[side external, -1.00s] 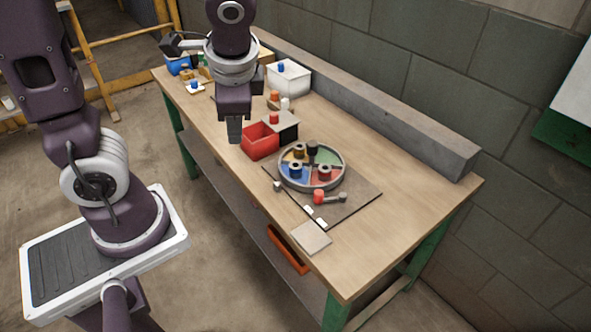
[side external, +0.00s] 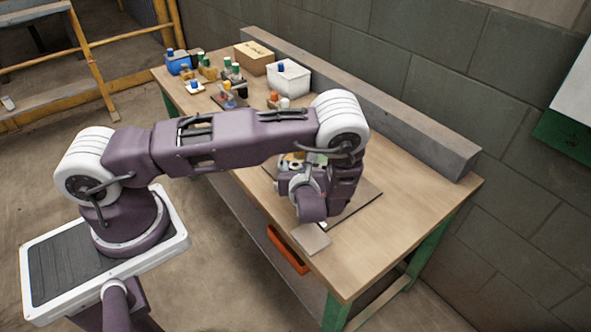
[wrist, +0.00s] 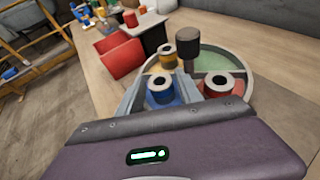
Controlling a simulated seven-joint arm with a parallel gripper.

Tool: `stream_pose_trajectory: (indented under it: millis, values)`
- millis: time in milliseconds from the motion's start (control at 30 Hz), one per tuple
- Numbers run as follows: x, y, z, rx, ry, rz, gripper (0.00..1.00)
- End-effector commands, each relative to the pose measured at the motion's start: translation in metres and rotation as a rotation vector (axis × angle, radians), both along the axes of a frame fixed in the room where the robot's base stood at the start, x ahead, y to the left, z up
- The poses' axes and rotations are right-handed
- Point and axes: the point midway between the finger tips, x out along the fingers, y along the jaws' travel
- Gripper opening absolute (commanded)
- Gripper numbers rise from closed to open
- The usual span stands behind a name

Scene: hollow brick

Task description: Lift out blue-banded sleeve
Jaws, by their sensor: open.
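The blue-banded sleeve (wrist: 162,92), with a pale top and dark bore, stands upright in the round divided tray (wrist: 246,62) in the wrist view. My gripper (wrist: 161,93) is open, with one finger on each side of this sleeve in the picture; I cannot tell whether either finger touches it. The red-banded sleeve (wrist: 217,84) stands to its right, the yellow-banded sleeve (wrist: 168,54) behind, and a tall dark knob or post (wrist: 187,47) at the back. In the side view my arm hides most of the tray and the fingertips.
A red open box (wrist: 120,56) stands left of the tray. Farther back in the side view are a white bin (side external: 290,79), a cardboard box (side external: 255,57) and a blue bin (side external: 178,65). A grey beam (side external: 400,125) runs along the wall. The table's front right (side external: 370,245) is clear.

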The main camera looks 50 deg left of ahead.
Motion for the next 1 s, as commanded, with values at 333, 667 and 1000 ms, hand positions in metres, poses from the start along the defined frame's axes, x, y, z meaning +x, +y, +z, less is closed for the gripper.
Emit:
stream_pose_trajectory:
  millis: [333,667,1000]
  values:
    - [0.008,0.015,-0.008,-0.001,0.001,0.001,0.42]
    - [0.008,0.015,-0.007,-0.001,0.000,0.001,0.00]
    - [0.009,0.015,0.009,-0.001,-0.001,0.002,0.00]
